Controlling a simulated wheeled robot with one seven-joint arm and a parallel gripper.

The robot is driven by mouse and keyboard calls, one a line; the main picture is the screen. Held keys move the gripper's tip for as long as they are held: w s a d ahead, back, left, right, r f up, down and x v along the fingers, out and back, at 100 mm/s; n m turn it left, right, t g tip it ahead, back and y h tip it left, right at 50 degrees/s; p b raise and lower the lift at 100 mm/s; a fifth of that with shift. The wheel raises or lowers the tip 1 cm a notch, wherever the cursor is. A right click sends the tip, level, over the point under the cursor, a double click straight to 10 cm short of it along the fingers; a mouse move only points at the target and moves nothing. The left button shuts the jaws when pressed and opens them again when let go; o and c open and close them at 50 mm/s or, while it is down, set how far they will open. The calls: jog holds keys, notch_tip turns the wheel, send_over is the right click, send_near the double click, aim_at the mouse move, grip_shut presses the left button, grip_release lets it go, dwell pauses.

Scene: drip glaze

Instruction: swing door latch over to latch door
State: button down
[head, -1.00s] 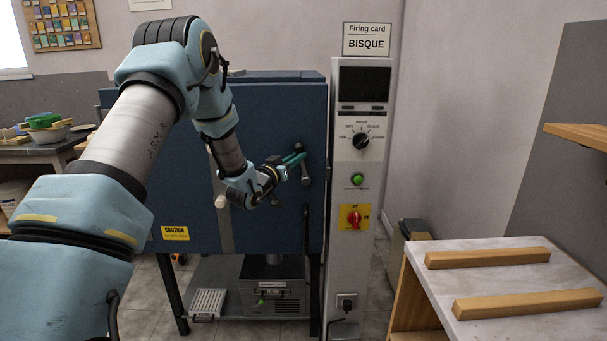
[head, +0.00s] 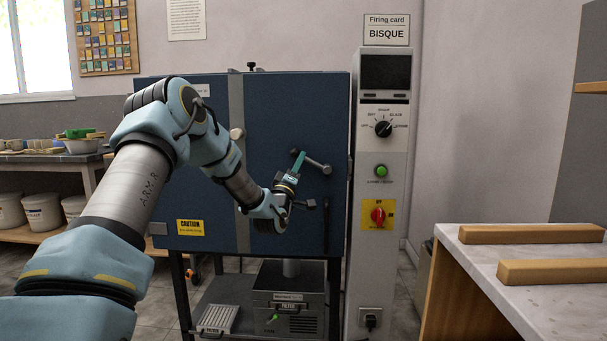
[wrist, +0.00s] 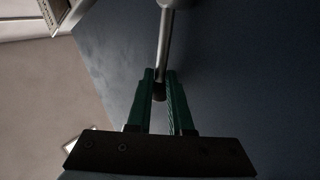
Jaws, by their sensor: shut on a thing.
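The blue kiln door (head: 290,110) looks closed, with a pale vertical strip on it. The grey door latch (head: 315,163) is a short bar near the door's right side. In the head view it slants up and left from its round end (head: 326,169). My gripper (head: 299,158), with green fingers, is shut on the latch's free left end. In the wrist view, the latch bar (wrist: 164,45) runs down from the top between the fingertips of my gripper (wrist: 160,88). Part of the gripped end is hidden by the fingers.
A control column (head: 381,220) with dial, green button and red switch stands right of the door. A marble-topped bench (head: 470,246) with wooden bars is at the right. A filter unit (head: 288,300) sits below the kiln. A dark knob (head: 307,204) is beside my wrist.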

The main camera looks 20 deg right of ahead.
jog(key=shift+w+a+f+n+t+y+b, duration=0.2)
jog(key=shift+f+n+t+y+b, duration=0.25)
jog(key=shift+n+t+y+b, duration=0.45)
jog(key=shift+w+a+f+n+t+y+b, duration=0.1)
jog(key=shift+a+f+n+t+y+b, duration=0.35)
jog(key=shift+n, duration=0.7)
jog(key=shift+w+a+f+n+t+y+b, duration=0.15)
jog(key=shift+f+n+t+y+b, duration=0.3)
jog(key=shift+n+b, duration=0.5)
jog(key=shift+d, duration=0.1)
jog(key=c, duration=0.7)
grip_release()
jog(key=shift+c, duration=0.2)
jog(key=shift+s+d, duration=0.15)
jog(key=shift+f, duration=0.1)
jog(key=v, duration=1)
jog(key=shift+s+a+f+b, duration=0.2)
jog(key=shift+s+a+b, duration=0.05)
jog(key=shift+b, duration=0.05)
